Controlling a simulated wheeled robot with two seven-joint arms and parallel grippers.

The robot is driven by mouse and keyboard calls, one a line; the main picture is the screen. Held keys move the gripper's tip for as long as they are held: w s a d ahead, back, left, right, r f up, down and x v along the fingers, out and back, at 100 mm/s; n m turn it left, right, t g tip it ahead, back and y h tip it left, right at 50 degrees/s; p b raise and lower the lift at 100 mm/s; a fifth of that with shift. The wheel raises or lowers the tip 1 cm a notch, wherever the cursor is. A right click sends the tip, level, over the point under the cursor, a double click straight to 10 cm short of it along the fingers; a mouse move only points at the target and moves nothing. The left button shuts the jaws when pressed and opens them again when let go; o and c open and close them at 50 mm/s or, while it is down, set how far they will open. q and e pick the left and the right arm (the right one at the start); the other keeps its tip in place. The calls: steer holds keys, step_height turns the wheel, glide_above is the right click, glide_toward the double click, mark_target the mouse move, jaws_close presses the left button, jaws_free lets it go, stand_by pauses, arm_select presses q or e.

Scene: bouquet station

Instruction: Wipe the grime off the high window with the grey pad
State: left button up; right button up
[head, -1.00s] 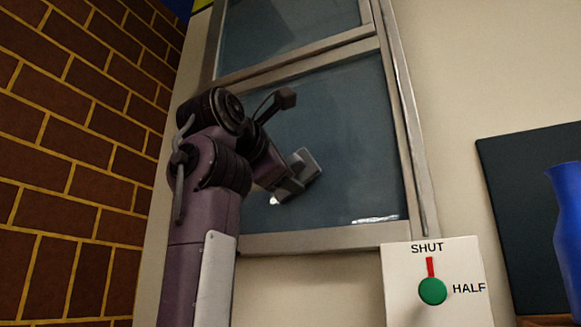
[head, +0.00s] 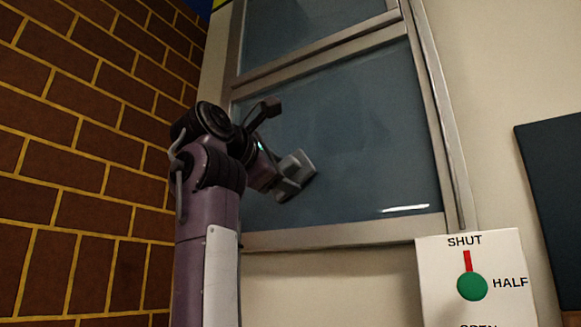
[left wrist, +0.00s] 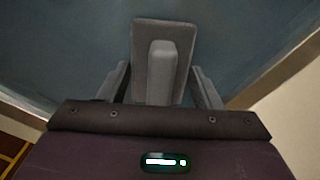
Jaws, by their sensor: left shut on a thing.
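The high window (head: 350,140) has a grey metal frame and dark blue-grey glass. My left gripper (head: 284,186) is raised in front of its lower pane, near the lower left. It is shut on the grey pad (head: 299,170). In the left wrist view the pad (left wrist: 178,88) shows as a flat rectangle with a raised grip between the fingers (left wrist: 161,88). The pad lies close to the glass; I cannot tell whether it touches. No clear grime shows on the glass. A white streak (head: 405,209) near the pane's lower right may be a reflection. My right gripper is not in view.
A brick wall (head: 75,150) with yellow joints stands at the left. A white panel with a green knob (head: 472,286) is below right of the window, its red pointer at SHUT. A dark board (head: 555,190) hangs at the right.

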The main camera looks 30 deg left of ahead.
arm_select(q)
steer(key=a, duration=0.4)
steer(key=shift+w+a, duration=0.15)
steer(key=shift+w, duration=0.05)
stand_by(0.3)
steer(key=shift+s+a+b, duration=0.15)
steer(key=shift+s+b, duration=0.95)
steer(key=shift+s, duration=1.85)
steer(key=s, duration=0.3)
steer(key=shift+a+b, duration=0.1)
steer(key=shift+b, duration=0.3)
